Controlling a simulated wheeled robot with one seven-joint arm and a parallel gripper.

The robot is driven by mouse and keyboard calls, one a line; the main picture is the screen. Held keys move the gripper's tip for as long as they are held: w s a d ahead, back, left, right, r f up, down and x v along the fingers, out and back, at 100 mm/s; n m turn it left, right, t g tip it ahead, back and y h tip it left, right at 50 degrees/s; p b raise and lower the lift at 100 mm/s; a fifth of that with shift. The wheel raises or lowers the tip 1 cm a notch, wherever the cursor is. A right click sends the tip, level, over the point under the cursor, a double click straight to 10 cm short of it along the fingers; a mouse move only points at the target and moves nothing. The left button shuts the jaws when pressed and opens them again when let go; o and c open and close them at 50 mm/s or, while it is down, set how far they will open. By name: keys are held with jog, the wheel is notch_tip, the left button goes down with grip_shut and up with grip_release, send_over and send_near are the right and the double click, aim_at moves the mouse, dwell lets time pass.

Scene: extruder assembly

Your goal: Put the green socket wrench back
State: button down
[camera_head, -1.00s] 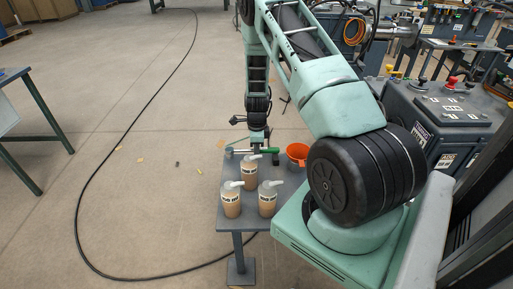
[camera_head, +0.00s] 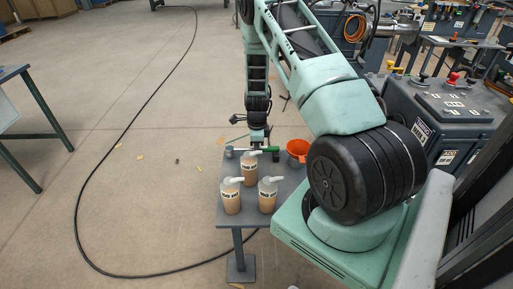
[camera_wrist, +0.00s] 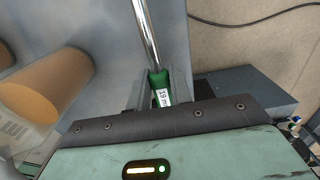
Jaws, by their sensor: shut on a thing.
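The green socket wrench has a green handle (camera_head: 270,149) and a silver shaft that points left in the head view. My gripper (camera_head: 258,143) is at the far part of the small grey table (camera_head: 243,216), with the wrench at its fingers. In the wrist view my gripper (camera_wrist: 160,88) is shut on the green handle (camera_wrist: 158,79), which carries a white "19 mm" label. The silver shaft (camera_wrist: 146,30) runs up out of the top of that view. I cannot tell whether the wrench touches the tabletop.
Three pump bottles with brown contents, one of them here (camera_head: 231,200), stand on the table just in front of the wrench. An orange cup (camera_head: 297,151) is to its right. A black cable (camera_head: 79,210) curves over the open floor at left.

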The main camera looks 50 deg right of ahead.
jog(key=shift+f+b, duration=0.4)
jog(key=shift+f, duration=0.25)
jog(key=c, duration=1.2)
grip_release()
notch_tip(320, 180, up, 18)
jog(key=shift+s+f+b, duration=0.1)
jog(key=shift+f+b, duration=0.15)
jog(key=shift+b, duration=0.8)
